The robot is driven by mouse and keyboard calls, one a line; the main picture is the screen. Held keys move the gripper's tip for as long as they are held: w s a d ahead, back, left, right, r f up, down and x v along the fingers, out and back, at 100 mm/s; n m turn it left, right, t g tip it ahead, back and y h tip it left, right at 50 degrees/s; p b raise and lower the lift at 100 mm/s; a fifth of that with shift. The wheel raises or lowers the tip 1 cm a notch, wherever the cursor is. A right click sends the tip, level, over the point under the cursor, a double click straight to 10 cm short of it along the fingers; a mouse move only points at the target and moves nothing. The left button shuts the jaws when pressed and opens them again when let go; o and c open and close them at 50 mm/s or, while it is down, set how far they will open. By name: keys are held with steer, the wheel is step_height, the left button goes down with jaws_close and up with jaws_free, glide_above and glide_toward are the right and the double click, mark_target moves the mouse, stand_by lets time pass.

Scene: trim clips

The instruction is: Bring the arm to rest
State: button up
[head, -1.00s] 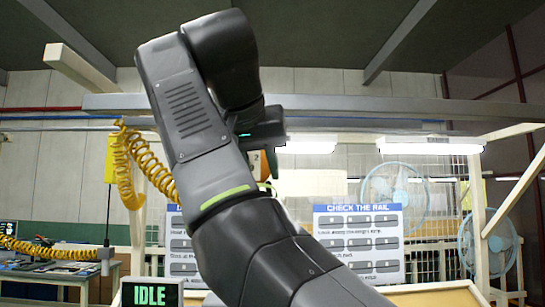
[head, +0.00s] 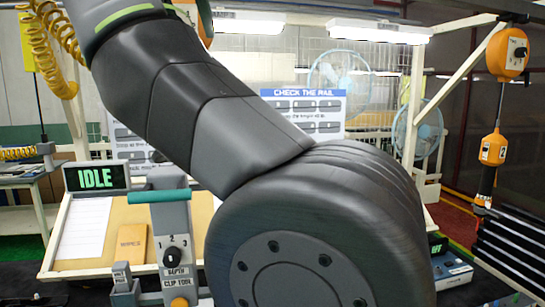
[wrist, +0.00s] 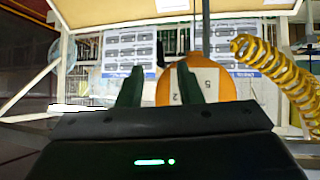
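My arm rises across the middle of the head view, and its upper end runs out of the top of the picture. My gripper is outside the head view. In the wrist view my gripper (wrist: 157,84) shows two dark green fingers set apart, with nothing held between them. The wrist view is upside down. An orange round tool balancer (wrist: 226,88) shows beyond the right finger, which covers part of it. I cannot tell how far away it is.
A sign reading IDLE (head: 95,178) stands at the bench's left. A grey unit marked CLIP TOOL (head: 175,255) is in front, beside a brown box (head: 132,244). A yellow coiled hose (wrist: 280,80) hangs near my gripper. Another orange balancer (head: 507,52) hangs at the right.

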steer(key=x, duration=1.3)
steer(key=shift+w, duration=0.25)
steer(key=shift+f, duration=0.1)
steer(key=v, duration=1.4)
steer(key=w+d+f+n+t+h, duration=0.1)
steer(key=w+f+n+h, duration=0.1)
steer(key=w+f, duration=0.6)
steer(key=shift+w+d+t+h+b, duration=0.3)
steer(key=shift+w+h, duration=0.3)
steer(key=shift+w, duration=1.15)
